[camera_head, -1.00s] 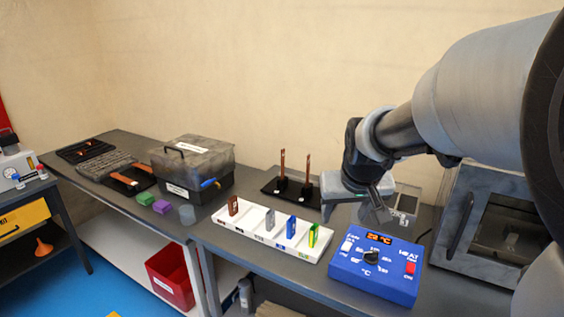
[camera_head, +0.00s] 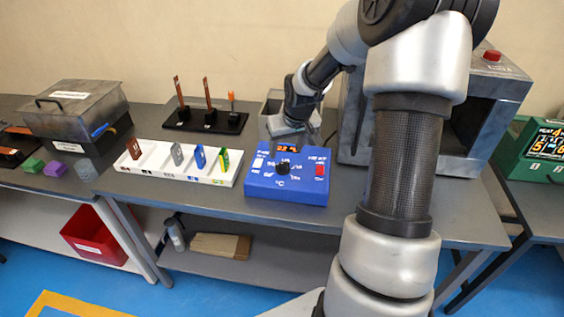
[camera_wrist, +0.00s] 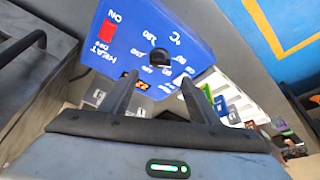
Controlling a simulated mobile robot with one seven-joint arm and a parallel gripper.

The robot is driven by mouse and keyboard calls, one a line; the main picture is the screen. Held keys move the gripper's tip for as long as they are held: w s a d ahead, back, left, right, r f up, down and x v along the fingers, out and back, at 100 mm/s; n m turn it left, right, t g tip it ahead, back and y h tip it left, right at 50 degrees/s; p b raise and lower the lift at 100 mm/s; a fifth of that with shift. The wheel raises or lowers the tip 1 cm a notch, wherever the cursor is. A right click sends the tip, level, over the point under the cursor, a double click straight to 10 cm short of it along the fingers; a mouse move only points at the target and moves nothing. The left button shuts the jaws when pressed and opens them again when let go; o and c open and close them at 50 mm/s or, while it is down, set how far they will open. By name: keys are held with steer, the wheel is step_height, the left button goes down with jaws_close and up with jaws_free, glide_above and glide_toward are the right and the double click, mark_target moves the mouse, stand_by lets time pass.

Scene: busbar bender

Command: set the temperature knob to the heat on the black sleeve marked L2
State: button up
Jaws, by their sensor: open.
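The black temperature knob (camera_head: 283,168) sits on the top face of the blue heater box (camera_head: 302,188), among white printed temperature marks. It also shows in the wrist view (camera_wrist: 160,57), just beyond my fingertips. The box's orange display (camera_head: 286,149) seems to read 22 °C. My gripper (camera_wrist: 159,80) is open and empty, its two fingers either side of the knob in the picture and apart from it. In the head view it hangs over the back of the box. Upright copper bars with black pieces at their feet stand on a black stand (camera_head: 232,124); no L2 marking is legible.
A white tray (camera_head: 150,168) with several coloured pieces lies left of the box. A grey oven-like machine (camera_head: 355,120) stands close behind and right. A red switch (camera_head: 320,171) is on the box's right side. A clear-lidded case (camera_head: 75,122) stands far left.

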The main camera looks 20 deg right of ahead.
mark_target(282, 164)
steer(key=x, duration=0.8)
steer(key=shift+w+f, duration=0.15)
steer(key=shift+f, duration=0.2)
steer(key=c, duration=1)
steer(key=shift+f+b, duration=0.15)
steer(key=shift+b, duration=0.6)
steer(key=shift+c, duration=0.2)
